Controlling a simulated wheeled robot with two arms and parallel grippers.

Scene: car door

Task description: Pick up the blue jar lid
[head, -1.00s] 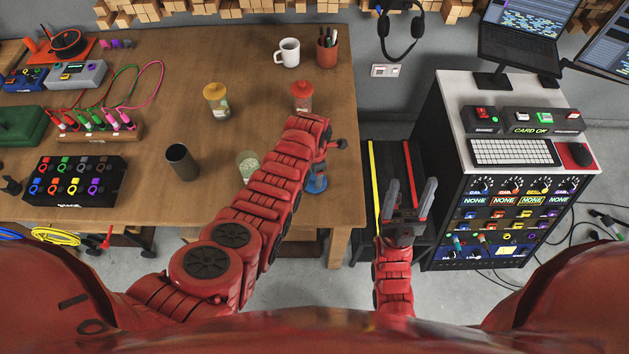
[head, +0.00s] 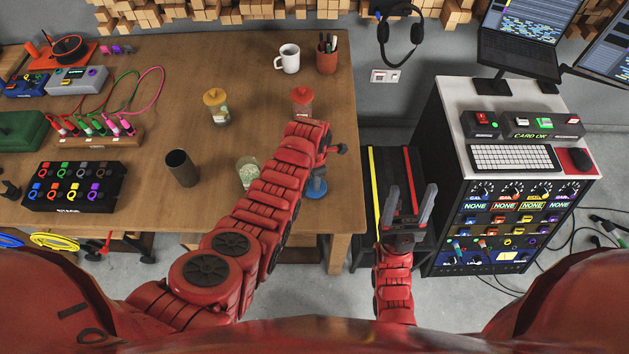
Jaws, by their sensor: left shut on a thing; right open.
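The blue jar lid (head: 316,189) is at the right part of the wooden table, partly covered by my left wrist. My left gripper (head: 318,174) points down at it and is shut on it; the fingertips are mostly hidden by the wrist. Whether the lid touches the table cannot be told. A clear jar with pale green contents (head: 247,174) stands left of my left arm, partly hidden by it, with no lid visible on it. My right gripper (head: 408,199) is open and empty, right of the table in front of the dark stand.
A yellow-lidded jar (head: 215,106) and a red-lidded jar (head: 302,101) stand farther back. A dark cup (head: 182,168) is left of the clear jar. A white mug (head: 288,58) and pen cup (head: 327,55) stand at the back. A control cabinet (head: 505,215) is at right.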

